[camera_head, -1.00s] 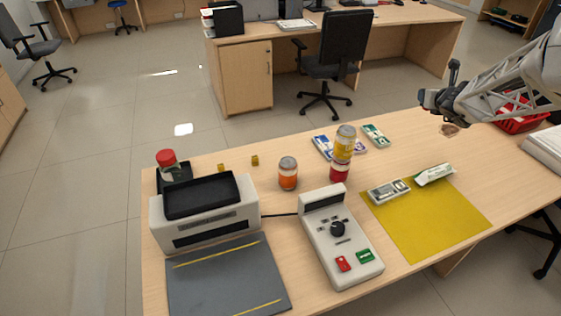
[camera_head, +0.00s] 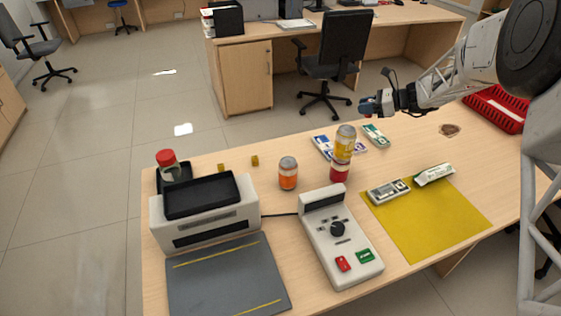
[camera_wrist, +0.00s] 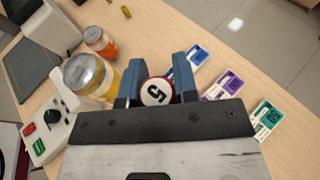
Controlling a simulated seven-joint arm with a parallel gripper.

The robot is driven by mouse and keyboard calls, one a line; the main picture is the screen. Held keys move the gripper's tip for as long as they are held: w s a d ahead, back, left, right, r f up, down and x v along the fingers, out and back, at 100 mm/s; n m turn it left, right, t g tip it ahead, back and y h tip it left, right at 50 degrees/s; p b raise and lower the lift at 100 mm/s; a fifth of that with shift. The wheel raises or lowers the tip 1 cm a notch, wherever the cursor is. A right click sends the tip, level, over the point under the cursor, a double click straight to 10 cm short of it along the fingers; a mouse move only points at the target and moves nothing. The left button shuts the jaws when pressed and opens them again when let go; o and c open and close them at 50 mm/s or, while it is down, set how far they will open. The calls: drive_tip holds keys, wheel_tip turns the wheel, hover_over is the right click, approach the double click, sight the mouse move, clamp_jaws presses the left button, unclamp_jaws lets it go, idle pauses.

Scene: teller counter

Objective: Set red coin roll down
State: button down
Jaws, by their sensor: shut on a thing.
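The red coin roll (camera_wrist: 157,92) shows its round end in the wrist view, white with a red rim and a black 5. My gripper (camera_wrist: 157,88) is shut on it between two blue fingers. In the head view my gripper (camera_head: 368,106) is in the air above the far part of the counter, right of the stacked cans. The roll is barely visible there, and its length is hidden in the wrist view.
Note bundles (camera_head: 376,136) lie behind. A counting machine (camera_head: 340,240), yellow mat (camera_head: 430,222) and red basket (camera_head: 495,108) are on the counter (camera_head: 420,150).

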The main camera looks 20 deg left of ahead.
drive_tip(key=s+a+f+n+g+h, duration=0.4)
drive_tip(key=s+a+f+n+h, duration=0.1)
drive_tip(key=n+h, duration=0.6)
drive_tip(key=s+a+f+n+g+h, duration=0.3)
drive_tip(key=a+f+n+h, duration=0.3)
drive_tip(key=n+h, duration=0.6)
drive_tip(key=shift+s+f+n+g, duration=0.4)
drive_tip(key=shift+s+n, duration=0.45)
drive_tip(key=shift+n, duration=0.75)
drive_tip(key=shift+s+f+n+t+h, duration=0.1)
drive_tip(key=shift+n+t+h, duration=0.2)
drive_tip(key=shift+h, duration=0.1)
drive_tip(key=a+n+t+y, duration=0.5)
drive_tip(key=a+n+t, duration=0.9)
drive_tip(key=n+t, duration=0.7)
drive_tip(key=shift+a+r+n, duration=0.2)
drive_tip(key=shift+r+n, duration=0.05)
drive_tip(key=shift+n, duration=0.05)
